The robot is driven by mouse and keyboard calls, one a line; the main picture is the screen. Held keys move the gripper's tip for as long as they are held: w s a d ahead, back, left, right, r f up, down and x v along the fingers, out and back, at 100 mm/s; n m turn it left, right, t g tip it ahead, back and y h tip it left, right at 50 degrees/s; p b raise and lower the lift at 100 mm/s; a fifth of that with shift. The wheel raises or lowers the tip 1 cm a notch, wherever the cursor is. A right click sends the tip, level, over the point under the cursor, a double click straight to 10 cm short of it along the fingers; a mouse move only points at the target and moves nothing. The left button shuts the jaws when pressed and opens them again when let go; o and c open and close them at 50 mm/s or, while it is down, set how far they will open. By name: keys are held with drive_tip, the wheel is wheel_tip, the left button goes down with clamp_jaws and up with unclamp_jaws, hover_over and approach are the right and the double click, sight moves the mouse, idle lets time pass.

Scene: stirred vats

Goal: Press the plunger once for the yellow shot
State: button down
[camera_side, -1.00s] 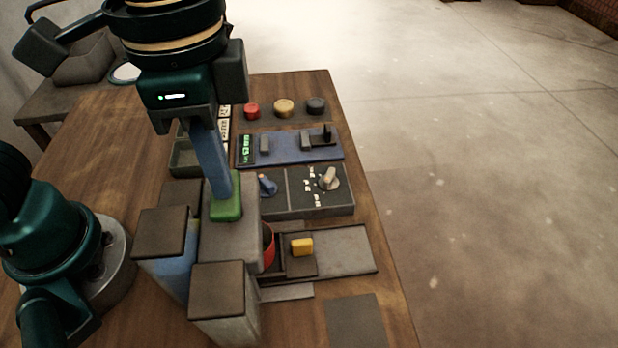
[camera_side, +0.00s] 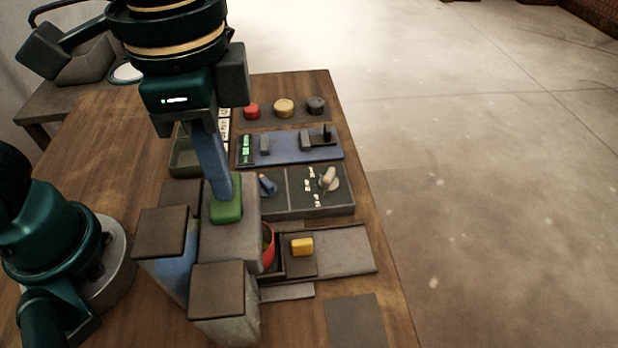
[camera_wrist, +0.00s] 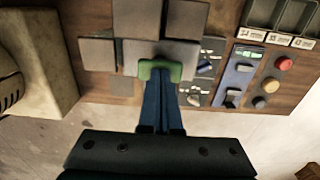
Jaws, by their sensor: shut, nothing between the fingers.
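My gripper (camera_side: 222,196) is shut, and its blue fingertips are down on a green cap (camera_side: 228,212) on top of a grey block. In the wrist view the fingertips meet the green cap (camera_wrist: 160,70); contact pressure cannot be told. Two brown-topped blocks stand beside it, one on a blue body (camera_side: 165,232) and one on a pale grey body (camera_side: 218,290). The lower front of the green-capped block is partly hidden. A red vat (camera_side: 268,245) shows just right of the block, mostly hidden. A yellow block (camera_side: 302,247) sits on a brown plate right of the vat.
Behind are a panel with a blue lever and pale knob (camera_side: 329,178), a blue slider panel (camera_side: 285,147) with a green display, and red, tan and dark buttons (camera_side: 284,107). A grey plate (camera_side: 357,322) lies at the front right.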

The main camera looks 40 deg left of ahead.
wheel_tip(320, 180, up, 8)
idle(1.0)
drive_tip(key=a+n+t, duration=0.2)
drive_tip(key=a+n, duration=0.3)
drive_tip(key=a, duration=0.4)
drive_tip(key=a+f+n+t, duration=0.3)
drive_tip(key=a+f+n, duration=0.1)
drive_tip(key=f, duration=0.4)
drive_tip(key=shift+a+f+t, duration=0.15)
drive_tip(key=shift+f+t, duration=0.15)
drive_tip(key=shift+f, duration=0.05)
idle(0.5)
